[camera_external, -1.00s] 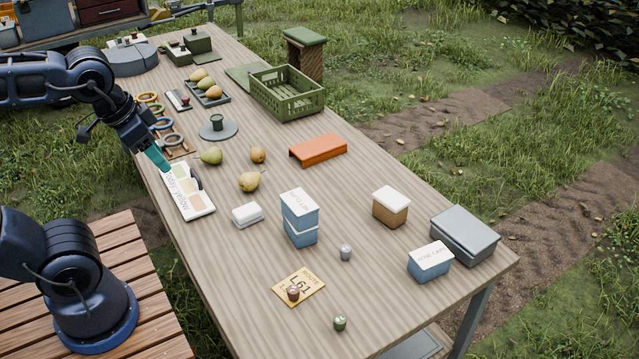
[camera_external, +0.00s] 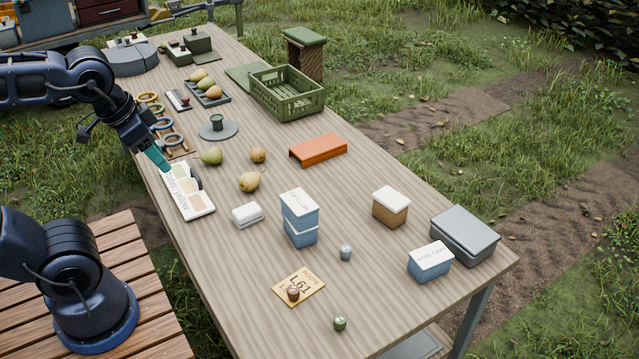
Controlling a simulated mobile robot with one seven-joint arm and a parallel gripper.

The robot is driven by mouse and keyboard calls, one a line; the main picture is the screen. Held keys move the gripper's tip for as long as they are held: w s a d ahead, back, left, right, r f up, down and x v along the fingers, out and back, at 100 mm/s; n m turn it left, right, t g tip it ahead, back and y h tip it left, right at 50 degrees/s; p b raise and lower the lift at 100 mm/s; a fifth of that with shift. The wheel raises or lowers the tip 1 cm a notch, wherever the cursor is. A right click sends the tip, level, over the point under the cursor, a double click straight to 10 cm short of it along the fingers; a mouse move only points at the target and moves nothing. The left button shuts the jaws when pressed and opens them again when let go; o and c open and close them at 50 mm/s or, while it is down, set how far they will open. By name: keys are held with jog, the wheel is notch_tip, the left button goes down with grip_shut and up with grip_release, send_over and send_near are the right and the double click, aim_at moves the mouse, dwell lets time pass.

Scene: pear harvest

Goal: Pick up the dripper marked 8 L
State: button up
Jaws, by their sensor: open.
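Three small dripper-like pieces are on the near half of the table: a grey one (camera_external: 345,252), a green one (camera_external: 340,323) near the front edge, and a brown one (camera_external: 293,293) standing on a yellow card (camera_external: 315,281). No 8 L mark can be read on any of them at this size. My gripper (camera_external: 162,165) has teal fingers and hangs at the table's left edge, over the far end of a white colour chart (camera_external: 199,208). It is open and appears empty, well apart from the three small pieces.
Stacked blue boxes (camera_external: 299,225), a white-lidded brown box (camera_external: 391,207), a blue box (camera_external: 430,264) and a grey case (camera_external: 465,236) stand around the grey piece. A small white box (camera_external: 247,214), loose pears (camera_external: 249,181) and an orange stand (camera_external: 318,149) lie farther back.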

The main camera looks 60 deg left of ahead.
jog(key=shift+o, duration=0.5)
jog(key=shift+w, duration=0.1)
jog(key=m+g+h, duration=0.3)
jog(key=m+h, duration=0.1)
jog(key=m, duration=1)
send_over(339, 318)
jog(key=s+a, duration=0.2)
jog(key=a, duration=0.1)
notch_tip(339, 318, down, 31)
jog(key=shift+w+x, duration=0.15)
jog(key=shift+x, duration=2.5)
jog(key=shift+w+x, duration=0.15)
jog(key=shift+x, duration=2.5)
jog(key=shift+a, duration=0.15)
jog(key=shift+c, duration=0.2)
jog(key=c, duration=1)
